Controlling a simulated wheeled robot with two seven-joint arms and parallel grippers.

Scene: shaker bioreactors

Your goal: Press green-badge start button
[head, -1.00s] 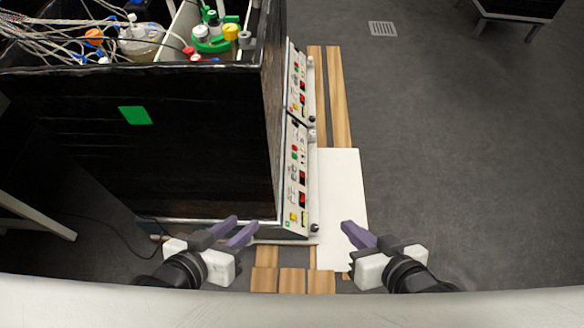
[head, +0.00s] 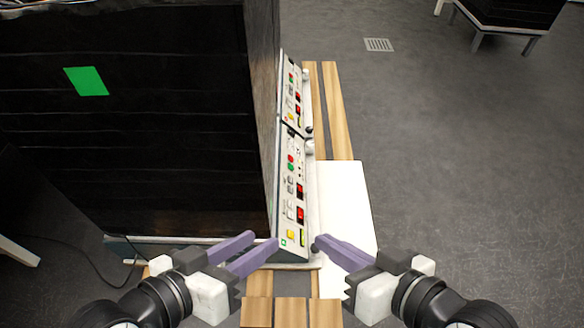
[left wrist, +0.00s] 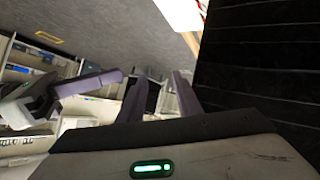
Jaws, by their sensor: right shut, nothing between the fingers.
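A black shaker cabinet with a green square badge (head: 86,81) on its near side fills the left of the head view. Its narrow sloped face carries a nearer white control panel (head: 289,195) and a farther panel (head: 292,92). The nearer panel has small green and red round buttons (head: 291,163), red displays and a yellow patch; labels are too small to read. My left gripper (head: 264,239) is open and empty, left of the panel's lower end. My right gripper (head: 318,243) is shut and empty, just right of that end; contact cannot be told. The left fingers also show in the left wrist view (left wrist: 158,90).
A white board (head: 345,210) lies on the right beside the panel, over wooden slats (head: 337,110). Grey floor (head: 450,150) is open to the right. A dark table (head: 510,15) stands at the far right. A cable lies on the floor at left.

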